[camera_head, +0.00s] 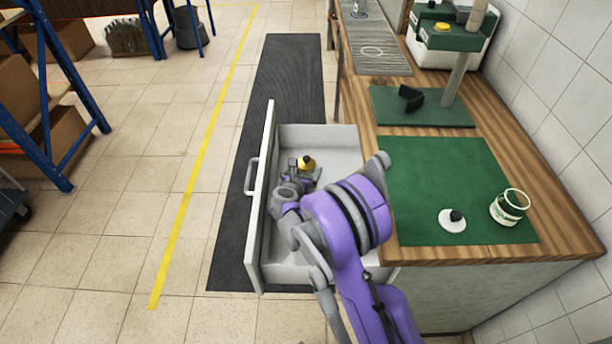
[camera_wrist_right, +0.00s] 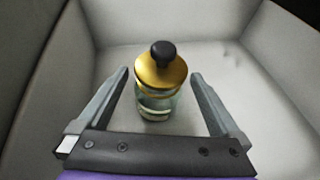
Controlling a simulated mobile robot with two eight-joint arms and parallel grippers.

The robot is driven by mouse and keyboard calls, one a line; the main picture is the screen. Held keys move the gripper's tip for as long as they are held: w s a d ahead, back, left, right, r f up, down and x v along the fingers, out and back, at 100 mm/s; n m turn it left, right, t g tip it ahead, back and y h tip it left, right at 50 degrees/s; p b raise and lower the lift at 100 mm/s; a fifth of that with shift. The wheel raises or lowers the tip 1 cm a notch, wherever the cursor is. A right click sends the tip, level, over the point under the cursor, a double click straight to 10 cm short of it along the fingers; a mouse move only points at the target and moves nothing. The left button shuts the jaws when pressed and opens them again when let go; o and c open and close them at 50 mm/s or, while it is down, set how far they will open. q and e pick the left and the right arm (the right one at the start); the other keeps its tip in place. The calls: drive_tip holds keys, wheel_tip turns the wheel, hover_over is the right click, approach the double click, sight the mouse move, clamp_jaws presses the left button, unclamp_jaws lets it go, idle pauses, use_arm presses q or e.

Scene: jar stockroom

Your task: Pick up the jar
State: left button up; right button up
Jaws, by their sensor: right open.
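A glass jar (camera_wrist_right: 158,103) with a gold lid and a black knob stands upright in the open drawer. In the head view only its lid (camera_head: 306,162) shows clearly, past my right gripper (camera_head: 303,170). In the right wrist view my right gripper (camera_wrist_right: 160,76) is open, with one finger on each side of the jar and a gap to it on both sides. My left gripper is not in view.
The white drawer (camera_head: 326,136) is pulled out from a wooden-topped counter. A green mat (camera_head: 437,172) there holds an open glass jar (camera_head: 510,208) and a loose white lid (camera_head: 452,224) with a black knob. Blue shelving (camera_head: 56,70) stands at the left.

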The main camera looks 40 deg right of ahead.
drive_tip(key=shift+w+d+f, duration=0.3)
drive_tip(key=shift+w+d, duration=0.1)
drive_tip(key=shift+d, duration=0.15)
drive_tip(key=shift+c, duration=0.2)
drive_tip(key=shift+r, duration=0.1)
clamp_jaws()
